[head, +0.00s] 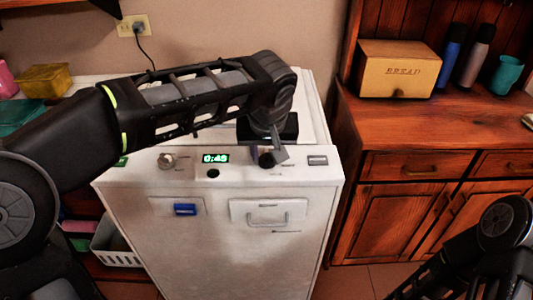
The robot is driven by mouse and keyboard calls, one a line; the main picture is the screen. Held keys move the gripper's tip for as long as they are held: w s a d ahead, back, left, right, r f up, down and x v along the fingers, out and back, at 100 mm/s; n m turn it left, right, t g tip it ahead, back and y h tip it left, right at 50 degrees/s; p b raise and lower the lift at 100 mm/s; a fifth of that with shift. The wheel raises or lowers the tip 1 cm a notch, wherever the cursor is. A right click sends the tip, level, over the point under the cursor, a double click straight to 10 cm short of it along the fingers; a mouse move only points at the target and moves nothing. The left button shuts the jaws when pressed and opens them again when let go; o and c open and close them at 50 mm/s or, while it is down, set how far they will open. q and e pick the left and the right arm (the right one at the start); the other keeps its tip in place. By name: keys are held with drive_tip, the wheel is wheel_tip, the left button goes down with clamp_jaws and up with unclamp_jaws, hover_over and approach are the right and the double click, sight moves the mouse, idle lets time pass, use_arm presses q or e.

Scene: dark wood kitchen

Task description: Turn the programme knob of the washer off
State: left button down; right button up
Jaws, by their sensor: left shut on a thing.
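The white washer (225,240) stands in the middle with its control panel along the front top edge. A light round knob (167,160) sits on the panel's left part, beside a lit green display (215,158) that reads about 0:45. A dark knob (266,160) sits right of the display. My left gripper (273,153) reaches down from above and is shut on the dark knob, partly hiding it. The panel's small lettering is too small to read, so its labels do not tell which knob is the programme knob. My right gripper is not in view.
A wooden counter (430,125) at the right holds a bread box (398,69), bottles and a teal cup (507,74). A white basket (112,247) stands left of the washer. A socket with a plug (134,26) is on the wall behind.

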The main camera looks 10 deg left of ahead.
sight(267, 175)
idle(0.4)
use_arm(q)
drive_tip(key=c, duration=1)
unclamp_jaws()
drive_tip(key=v, duration=0.8)
drive_tip(key=shift+p, duration=0.3)
drive_tip(key=shift+f, duration=0.1)
